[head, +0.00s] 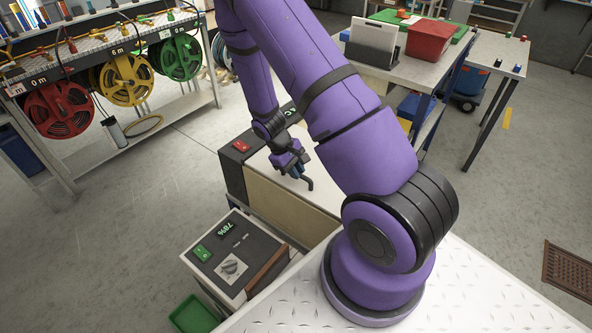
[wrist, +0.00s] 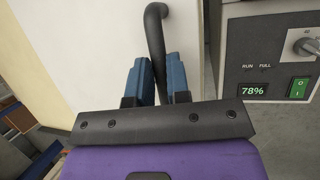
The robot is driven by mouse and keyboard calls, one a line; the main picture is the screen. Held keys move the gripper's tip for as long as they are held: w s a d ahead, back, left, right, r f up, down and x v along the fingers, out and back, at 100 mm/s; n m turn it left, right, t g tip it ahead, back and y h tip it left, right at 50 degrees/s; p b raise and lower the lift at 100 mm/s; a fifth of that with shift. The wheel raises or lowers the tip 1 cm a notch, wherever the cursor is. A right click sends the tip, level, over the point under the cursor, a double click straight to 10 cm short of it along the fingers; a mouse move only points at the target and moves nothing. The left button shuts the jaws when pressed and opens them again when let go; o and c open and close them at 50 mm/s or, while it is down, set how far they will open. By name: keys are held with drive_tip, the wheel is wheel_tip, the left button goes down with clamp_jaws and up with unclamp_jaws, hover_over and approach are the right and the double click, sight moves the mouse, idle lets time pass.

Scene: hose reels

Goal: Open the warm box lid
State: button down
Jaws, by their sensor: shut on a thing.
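The warm box (head: 285,212) stands on the floor side of my base, with a beige front and a dark control panel at its back end. Its white lid (head: 325,197) looks flat on top, partly hidden by my arm. A black curved handle (head: 308,183) rises from the lid; in the wrist view the handle (wrist: 155,35) bends in front of the pale lid (wrist: 108,50). My gripper (head: 294,168) is at this handle. In the wrist view its blue fingers (wrist: 159,82) are closed around the handle's lower part.
A dark-topped unit (head: 232,255) reading 78% stands beside the box; its panel (wrist: 265,65) also shows in the wrist view. A green bin (head: 195,315) is below it. Hose reels (head: 125,80) hang from a bench at left. A table (head: 480,58) with a red box (head: 430,40) stands behind.

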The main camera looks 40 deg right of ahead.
drive_tip(key=w+d, duration=0.1)
drive_tip(key=d, duration=0.6)
drive_tip(key=w+d, duration=0.1)
drive_tip(key=d, duration=0.6)
drive_tip(key=w+d, duration=0.2)
drive_tip(key=d, duration=0.5)
drive_tip(key=shift+w, duration=0.1)
drive_tip(key=c, duration=1.1)
unclamp_jaws()
drive_tip(key=v, duration=1.1)
